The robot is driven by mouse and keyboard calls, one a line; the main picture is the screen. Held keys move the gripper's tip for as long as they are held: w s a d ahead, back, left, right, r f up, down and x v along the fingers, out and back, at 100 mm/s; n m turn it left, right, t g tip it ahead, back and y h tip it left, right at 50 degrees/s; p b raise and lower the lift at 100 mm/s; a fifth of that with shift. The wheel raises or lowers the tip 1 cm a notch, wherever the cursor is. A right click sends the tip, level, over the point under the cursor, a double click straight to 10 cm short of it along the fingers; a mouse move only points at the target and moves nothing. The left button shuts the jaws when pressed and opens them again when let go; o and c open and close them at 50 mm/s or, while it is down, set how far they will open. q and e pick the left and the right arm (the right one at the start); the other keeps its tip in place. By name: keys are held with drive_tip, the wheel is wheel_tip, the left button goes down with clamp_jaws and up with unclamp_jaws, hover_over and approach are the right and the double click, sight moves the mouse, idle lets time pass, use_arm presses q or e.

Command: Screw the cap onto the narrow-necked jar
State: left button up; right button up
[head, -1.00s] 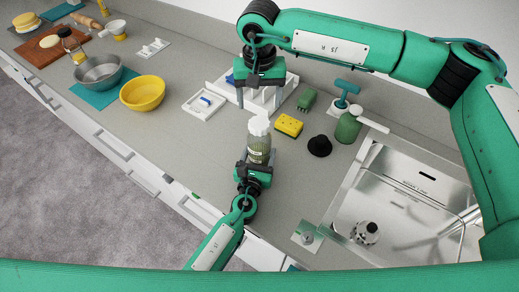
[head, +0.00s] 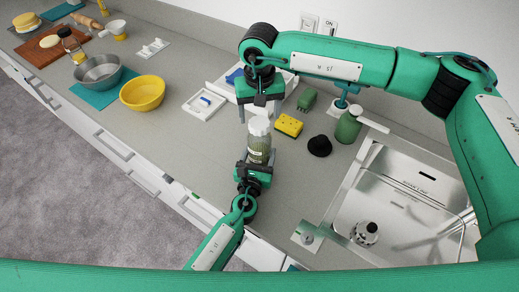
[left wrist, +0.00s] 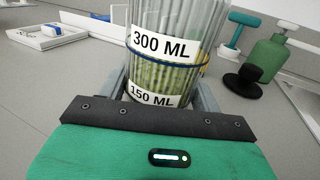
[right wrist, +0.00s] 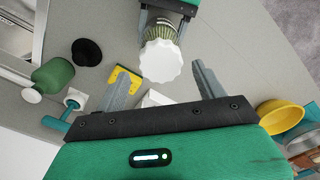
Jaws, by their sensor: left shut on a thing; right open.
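The jar (head: 260,150) stands upright on the counter, clear with greenish contents, and its 300 ML and 150 ML labels show in the left wrist view (left wrist: 163,70). The white scalloped cap (head: 258,125) sits at the top of the jar; I cannot tell whether it is threaded on. It also shows in the right wrist view (right wrist: 160,62). My left gripper (head: 258,166) is shut around the lower part of the jar. My right gripper (head: 260,116) is open and empty, pointing down above the cap, its fingers (right wrist: 165,85) either side and apart from it.
A white tray (head: 204,104) and yellow bowl (head: 142,93) lie left.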

sight(259, 122)
drive_tip(key=shift+f, duration=1.6)
drive_tip(key=c, duration=1)
